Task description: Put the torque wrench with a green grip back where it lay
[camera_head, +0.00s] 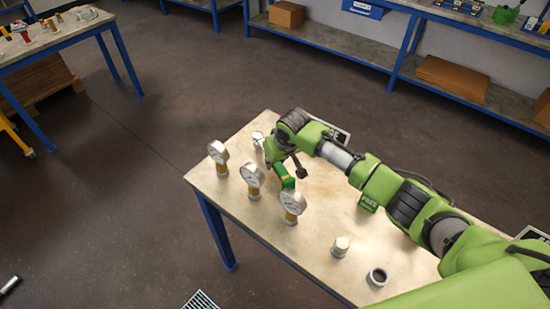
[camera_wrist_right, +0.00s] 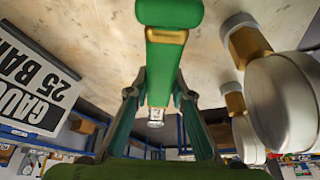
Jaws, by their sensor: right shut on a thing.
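The torque wrench with a green grip (camera_head: 287,181) is in my right gripper (camera_head: 283,168) over the near worktable. In the right wrist view the green grip (camera_wrist_right: 170,14) with its yellow band runs between the fingers of my right gripper (camera_wrist_right: 158,100), which are shut on it. I cannot tell whether the wrench touches the tabletop. My left gripper is not in view.
Three dial gauges on brass stems (camera_head: 218,152) (camera_head: 251,176) (camera_head: 292,202) stand on the worktable (camera_head: 318,225) close to the wrench. A pale fitting (camera_head: 341,246), a dark ring (camera_head: 377,277) and a green label (camera_head: 368,203) are nearer. A gauge sign (camera_wrist_right: 38,85) shows at the wrist view's left.

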